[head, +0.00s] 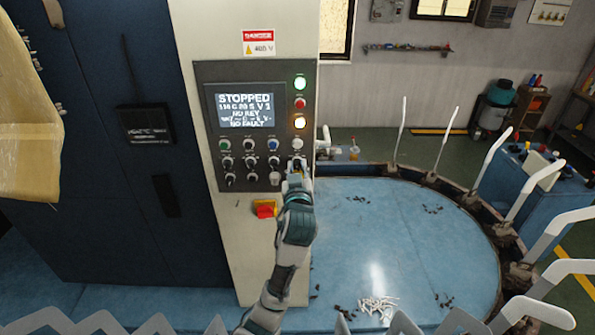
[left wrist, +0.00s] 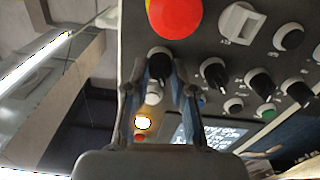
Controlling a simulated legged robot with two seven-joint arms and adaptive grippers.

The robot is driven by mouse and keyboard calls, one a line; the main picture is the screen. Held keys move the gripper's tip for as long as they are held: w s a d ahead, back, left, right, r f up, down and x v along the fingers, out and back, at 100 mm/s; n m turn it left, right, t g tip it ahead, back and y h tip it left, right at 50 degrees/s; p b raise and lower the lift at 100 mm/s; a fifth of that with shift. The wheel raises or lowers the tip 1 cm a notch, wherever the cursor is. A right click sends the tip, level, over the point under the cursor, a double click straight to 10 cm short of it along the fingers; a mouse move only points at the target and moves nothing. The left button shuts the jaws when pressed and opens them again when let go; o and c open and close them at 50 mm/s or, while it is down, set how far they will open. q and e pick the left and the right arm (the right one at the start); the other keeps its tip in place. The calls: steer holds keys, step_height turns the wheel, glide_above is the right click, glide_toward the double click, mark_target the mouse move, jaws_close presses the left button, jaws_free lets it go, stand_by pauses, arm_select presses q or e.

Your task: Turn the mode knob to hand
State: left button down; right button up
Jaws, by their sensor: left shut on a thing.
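The control panel (head: 248,118) stands upright on the machine's pale column, with a lit display (head: 246,111) reading STOPPED. My left gripper (head: 297,172) is at the panel's lower right, in front of the knob rows. In the left wrist view its two fingers (left wrist: 161,72) are closed on either side of a black knob (left wrist: 159,56). The gripper hides that knob in the head view. Its label and pointer position cannot be read, so I cannot confirm it is the mode knob. My right gripper is not in view.
A red emergency button (left wrist: 174,16) sits close by the gripped knob, and a white selector (left wrist: 239,22) and several black knobs stand beside it. A red and yellow switch (head: 264,209) is below the panel. A round blue table (head: 400,235) with white curved arms spreads to the right.

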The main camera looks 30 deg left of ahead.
arm_select(q)
steer(key=n, duration=0.3)
steer(key=shift+f+b, duration=0.1)
steer(key=shift+b, duration=0.25)
steer(key=shift+n, duration=0.5)
steer(key=c, duration=1)
jaws_free()
steer(key=shift+o, duration=0.2)
steer(key=shift+w+a, duration=0.1)
steer(key=shift+w, duration=0.1)
steer(key=shift+s, duration=0.15)
steer(key=v, duration=1.1)
steer(key=shift+s+d, duration=0.3)
